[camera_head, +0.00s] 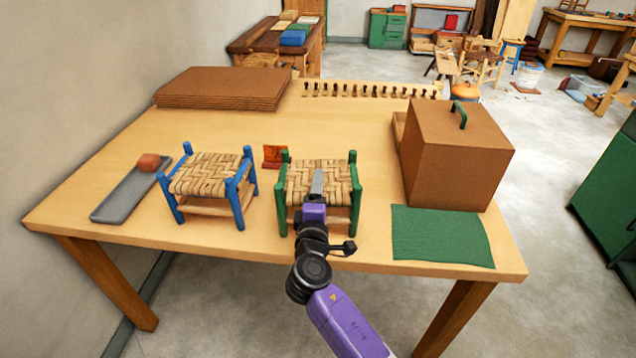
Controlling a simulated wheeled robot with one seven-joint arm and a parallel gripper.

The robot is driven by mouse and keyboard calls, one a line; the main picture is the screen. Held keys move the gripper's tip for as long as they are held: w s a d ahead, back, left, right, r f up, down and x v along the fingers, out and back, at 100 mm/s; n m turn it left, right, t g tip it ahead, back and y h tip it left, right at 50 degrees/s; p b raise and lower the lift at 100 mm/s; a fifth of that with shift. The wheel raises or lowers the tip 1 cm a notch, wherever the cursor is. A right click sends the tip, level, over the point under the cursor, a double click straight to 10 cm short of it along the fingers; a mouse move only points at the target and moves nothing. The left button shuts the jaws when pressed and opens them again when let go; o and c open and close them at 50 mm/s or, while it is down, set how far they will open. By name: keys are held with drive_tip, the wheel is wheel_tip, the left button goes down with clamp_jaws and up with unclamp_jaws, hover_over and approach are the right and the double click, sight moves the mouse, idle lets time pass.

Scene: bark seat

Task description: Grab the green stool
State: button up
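The green stool (337,183) stands upright on the wooden table (226,121), near the middle of its front edge. It has green posts and a woven bark seat. My gripper (317,184) comes in from the front and overlaps the middle of the stool in the picture. Its grey tip shows against the woven seat. I cannot tell whether it touches the stool or is open or shut. Part of the stool's front is hidden behind my gripper and wrist.
A blue stool (208,178) stands to the left, beside a grey tray (125,195) with a reddish-brown lump. A small orange-red card (275,155) is behind. A brown box (457,160) and green cloth (440,235) are right. Brown sheets (222,87) and a peg row (370,91) lie at the back.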

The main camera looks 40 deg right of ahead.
drive_tip(key=shift+x, duration=0.8)
drive_tip(key=shift+c, duration=0.2)
clamp_jaws()
drive_tip(key=shift+r, duration=0.1)
drive_tip(key=shift+r, duration=0.1)
